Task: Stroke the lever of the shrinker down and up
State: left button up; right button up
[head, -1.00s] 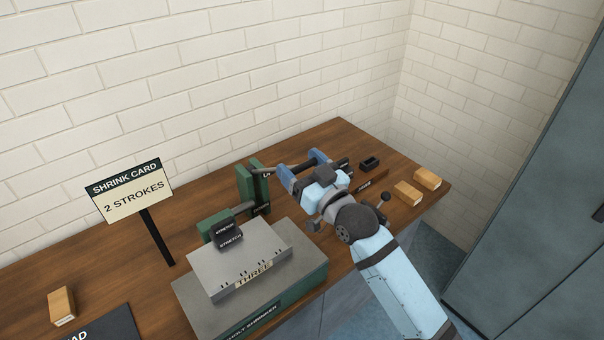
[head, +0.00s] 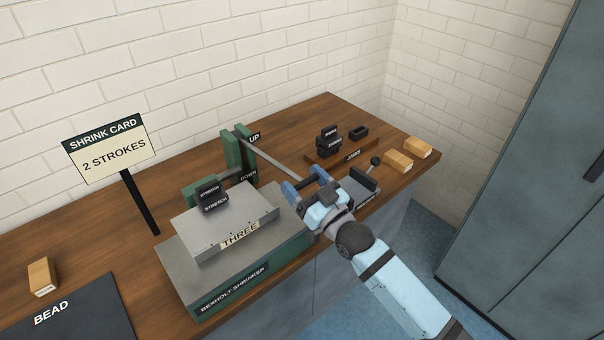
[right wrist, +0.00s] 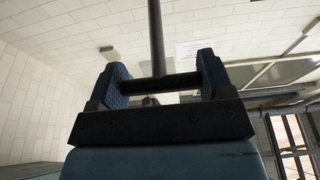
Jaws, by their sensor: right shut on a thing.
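My right gripper (head: 305,184) is shut on the dark grip bar at the lever's end. In the right wrist view the bar (right wrist: 172,82) lies between both fingers, with the lever rod (right wrist: 157,40) rising from it. Stretch-marked jaws (head: 212,196) sit in the machine. My left gripper is not in view.
A card reading 2 STROKES (head: 115,152) stands on a post at left. Dark jaw blocks (head: 328,143) and wooden blocks (head: 398,161) lie at the bench's right. A dark BEAD mat (head: 70,310) lies front left. A grey cabinet (head: 530,190) stands at right.

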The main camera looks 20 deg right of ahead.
jog(key=shift+s+f, duration=0.1)
jog(key=shift+f, duration=0.25)
jog(key=o, duration=1.3)
jog(key=shift+r, duration=0.1)
jog(key=shift+s+d, duration=0.1)
jog(key=shift+s, duration=0.15)
jog(key=b+v, duration=0.1)
jog(key=v, duration=1.2)
jog(key=shift+s, duration=0.15)
